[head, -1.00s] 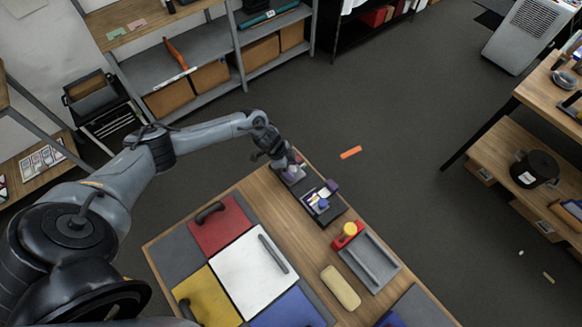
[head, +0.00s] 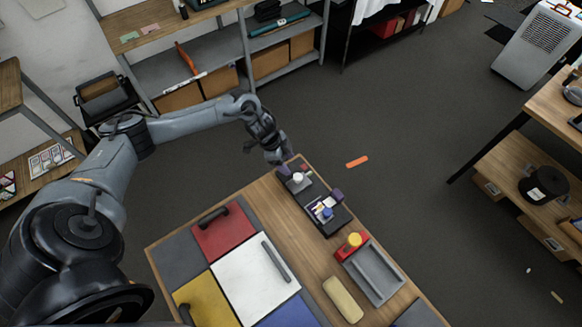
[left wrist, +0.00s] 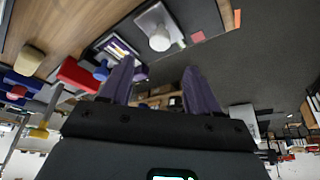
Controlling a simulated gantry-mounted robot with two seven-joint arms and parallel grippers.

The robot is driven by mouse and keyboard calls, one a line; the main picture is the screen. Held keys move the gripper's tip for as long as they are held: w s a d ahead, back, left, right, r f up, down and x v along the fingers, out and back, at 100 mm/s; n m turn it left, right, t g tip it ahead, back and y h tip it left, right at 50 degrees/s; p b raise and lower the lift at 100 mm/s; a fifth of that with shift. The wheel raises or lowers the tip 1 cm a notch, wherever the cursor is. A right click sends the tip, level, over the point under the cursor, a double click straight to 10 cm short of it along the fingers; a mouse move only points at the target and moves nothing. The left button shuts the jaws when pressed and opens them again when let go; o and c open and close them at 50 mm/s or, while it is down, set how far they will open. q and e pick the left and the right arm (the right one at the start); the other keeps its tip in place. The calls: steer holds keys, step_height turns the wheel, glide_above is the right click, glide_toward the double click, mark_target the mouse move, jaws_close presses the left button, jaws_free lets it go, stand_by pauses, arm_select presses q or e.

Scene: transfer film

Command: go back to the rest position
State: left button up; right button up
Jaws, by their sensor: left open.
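My left gripper (head: 284,168) is above the far edge of the wooden table (head: 264,192), close to the end of a dark tray. In the left wrist view its two purple fingers (left wrist: 160,84) stand apart with nothing between them. The tray (head: 333,226) holds a white round-topped item (head: 298,179), which also shows in the left wrist view (left wrist: 160,40), apart from the fingers. It also holds a small blue-topped item (head: 327,212). My right gripper is not in view.
Red (head: 222,236), white (head: 240,275) and yellow (head: 203,299) panels lie on the table with dark bars. A grey tray (head: 372,272) and a tan block (head: 342,299) lie to the right. Shelves (head: 200,85) stand behind; open floor lies between.

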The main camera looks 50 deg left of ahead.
arm_select(q)
steer(key=shift+v, duration=0.75)
